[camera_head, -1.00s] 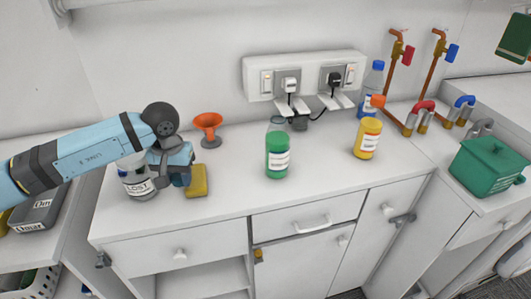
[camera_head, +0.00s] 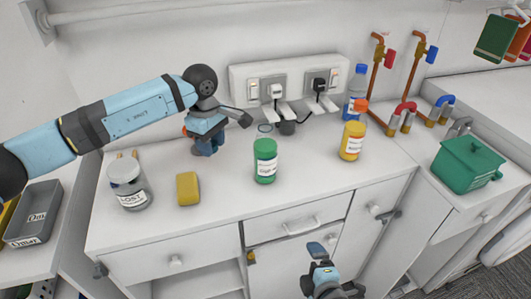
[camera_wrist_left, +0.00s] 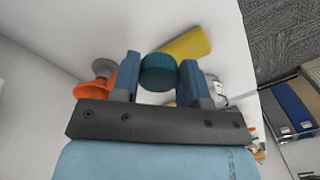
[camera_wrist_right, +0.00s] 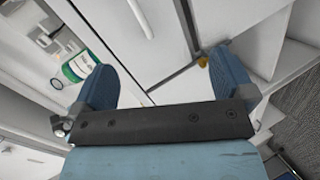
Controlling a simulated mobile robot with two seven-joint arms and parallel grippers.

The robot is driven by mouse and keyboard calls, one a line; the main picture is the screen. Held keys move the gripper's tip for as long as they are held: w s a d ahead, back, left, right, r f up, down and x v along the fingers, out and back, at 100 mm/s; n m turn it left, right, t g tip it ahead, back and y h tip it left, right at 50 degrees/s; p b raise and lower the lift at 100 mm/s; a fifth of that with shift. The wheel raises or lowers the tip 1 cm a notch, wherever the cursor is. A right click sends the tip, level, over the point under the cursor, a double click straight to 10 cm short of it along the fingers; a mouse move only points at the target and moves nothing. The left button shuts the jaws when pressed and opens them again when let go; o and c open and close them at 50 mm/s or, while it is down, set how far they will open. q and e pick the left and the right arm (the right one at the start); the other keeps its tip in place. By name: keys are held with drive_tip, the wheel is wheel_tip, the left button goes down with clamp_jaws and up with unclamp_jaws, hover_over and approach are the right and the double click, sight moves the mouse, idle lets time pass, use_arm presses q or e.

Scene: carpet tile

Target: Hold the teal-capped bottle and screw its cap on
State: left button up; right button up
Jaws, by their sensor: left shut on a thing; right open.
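The green bottle (camera_head: 265,162) with a white label stands upright on the counter; its upper part looks clear, with a faint teal ring above. It also shows in the right wrist view (camera_wrist_right: 80,66). My left gripper (camera_head: 208,147) is left of the bottle, over the counter and apart from it. In the left wrist view its fingers are shut on a teal cap (camera_wrist_left: 159,72). My right gripper (camera_head: 324,264) is low in front of the drawers, below and right of the bottle. Its fingers are apart and empty in the right wrist view (camera_wrist_right: 165,85).
A yellow sponge (camera_head: 187,188) and a grey-lidded jar (camera_head: 131,188) stand at left. The orange funnel (camera_wrist_left: 95,88) is mostly hidden behind my left gripper. A yellow bottle (camera_head: 352,141) and a blue-capped bottle (camera_head: 355,92) stand at right. Sockets (camera_head: 290,85) are behind.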

drive_tip(key=w+a+r+n+t+p, duration=0.2)
drive_tip(key=w+a+r+n, duration=0.3)
drive_tip(key=w+r+n, duration=0.5)
use_arm(q)
drive_tip(key=w+d+r+n, duration=0.1)
drive_tip(key=d+r+n, duration=0.3)
drive_tip(key=w+d+r+n+p, duration=0.1)
drive_tip(key=w+d+r+n, duration=0.1)
drive_tip(key=d+r+n, duration=0.2)
drive_tip(key=w+d+r+n+p, duration=0.1)
drive_tip(key=d+r+n, duration=0.3)
drive_tip(key=d+n, duration=0.1)
drive_tip(key=shift+w+d+r+n, duration=0.2)
drive_tip(key=shift+n, duration=0.4)
drive_tip(key=shift+d+r+n, duration=0.3)
drive_tip(key=shift+n, duration=0.2)
use_arm(e)
drive_tip(key=n+t+y, duration=0.1)
drive_tip(key=n+t, duration=0.1)
drive_tip(key=n, duration=0.8)
approach(265, 153)
wheel_tip(265, 153, down, 3)
drive_tip(key=w, duration=0.1)
drive_tip(key=shift+w+d, duration=0.1)
drive_tip(key=shift+d, duration=0.2)
drive_tip(key=shift+w, duration=0.1)
drive_tip(key=x, duration=1.1)
drive_tip(key=shift+w+a+r, duration=0.15)
drive_tip(key=shift+w, duration=0.25)
